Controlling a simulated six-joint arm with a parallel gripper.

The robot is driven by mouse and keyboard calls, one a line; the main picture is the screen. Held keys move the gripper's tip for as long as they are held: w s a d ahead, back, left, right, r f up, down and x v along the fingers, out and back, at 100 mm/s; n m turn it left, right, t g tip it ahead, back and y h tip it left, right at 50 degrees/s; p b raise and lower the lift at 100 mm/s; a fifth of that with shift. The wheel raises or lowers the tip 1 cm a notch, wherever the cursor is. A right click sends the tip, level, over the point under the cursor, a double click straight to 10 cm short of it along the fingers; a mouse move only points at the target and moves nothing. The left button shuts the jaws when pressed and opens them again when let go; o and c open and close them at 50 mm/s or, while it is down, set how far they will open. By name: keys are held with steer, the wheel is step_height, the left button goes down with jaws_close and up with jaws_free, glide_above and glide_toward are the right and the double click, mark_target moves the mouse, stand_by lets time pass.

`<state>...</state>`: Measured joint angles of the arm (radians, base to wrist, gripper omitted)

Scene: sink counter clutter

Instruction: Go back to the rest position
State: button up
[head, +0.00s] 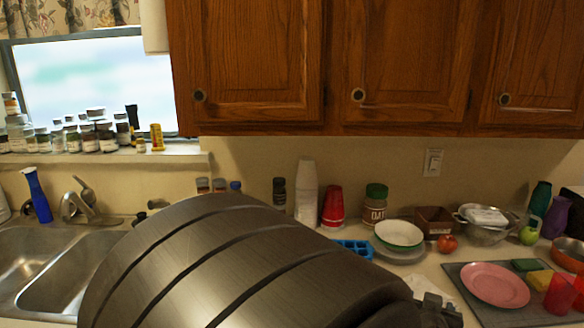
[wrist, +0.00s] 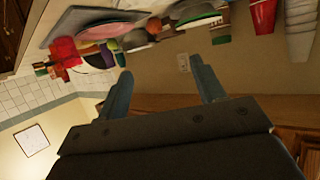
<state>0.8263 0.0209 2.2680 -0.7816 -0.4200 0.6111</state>
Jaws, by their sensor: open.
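My gripper (wrist: 160,66) is in the wrist view, with its two fingers wide apart and nothing between them. The wrist view is turned over, with the counter and its objects along the top. In the head view my large grey arm covers the lower middle of the picture. My fingers cannot be made out there.
A double steel sink (head: 75,262) is at left, with a blue bottle (head: 37,195) behind it. White cups (head: 306,190), red cups (head: 333,206), a bowl (head: 398,234) and a pink plate (head: 495,284) crowd the counter. Wooden cabinets (head: 420,55) hang above.

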steer(key=shift+w+a+f, duration=0.25)
steer(key=shift+w, duration=0.15)
steer(key=shift+o, duration=0.2)
